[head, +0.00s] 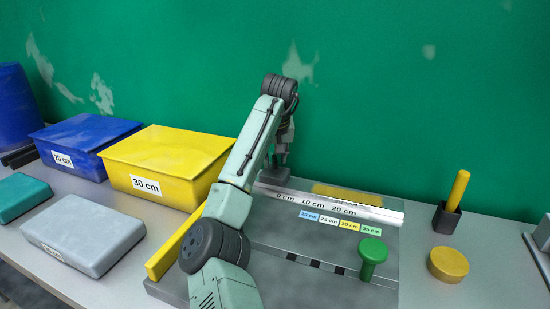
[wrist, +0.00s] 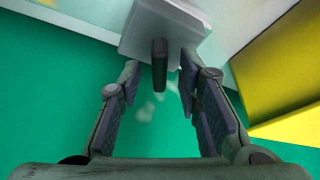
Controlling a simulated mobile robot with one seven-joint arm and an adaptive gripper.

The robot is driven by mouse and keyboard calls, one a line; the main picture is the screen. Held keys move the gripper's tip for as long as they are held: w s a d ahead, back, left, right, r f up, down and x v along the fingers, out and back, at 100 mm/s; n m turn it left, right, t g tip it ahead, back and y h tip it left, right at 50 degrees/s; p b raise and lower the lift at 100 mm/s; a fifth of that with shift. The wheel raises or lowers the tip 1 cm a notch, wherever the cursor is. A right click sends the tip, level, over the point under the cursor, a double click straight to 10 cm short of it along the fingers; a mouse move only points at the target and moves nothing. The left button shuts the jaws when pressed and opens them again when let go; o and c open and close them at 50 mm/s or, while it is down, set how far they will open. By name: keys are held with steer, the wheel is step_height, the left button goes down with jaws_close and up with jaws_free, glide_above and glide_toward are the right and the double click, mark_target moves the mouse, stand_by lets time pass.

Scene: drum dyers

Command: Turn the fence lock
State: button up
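The fence lock appears to be a grey block (wrist: 175,22) with a dark upright lever (wrist: 160,65) in the wrist view. The lever stands between the two fingers of my gripper (wrist: 159,82), with a visible gap on each side. My gripper is open. In the head view my gripper (head: 281,155) points down just above the grey block (head: 274,175), at the back left end of the ruled bar (head: 330,206). The lever is too small to make out there.
A yellow bin (head: 170,150) and a blue bin (head: 85,140) stand left of my arm. A yellow bar (head: 176,244) lies along the board's left edge. A green knob (head: 373,250), a yellow disc (head: 448,264) and a dark holder (head: 446,219) are at the right. A green wall stands close behind.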

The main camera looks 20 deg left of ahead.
steer(key=v, duration=1.1)
steer(key=shift+r, duration=0.25)
steer(key=shift+s+d, duration=0.1)
steer(key=shift+s, duration=0.1)
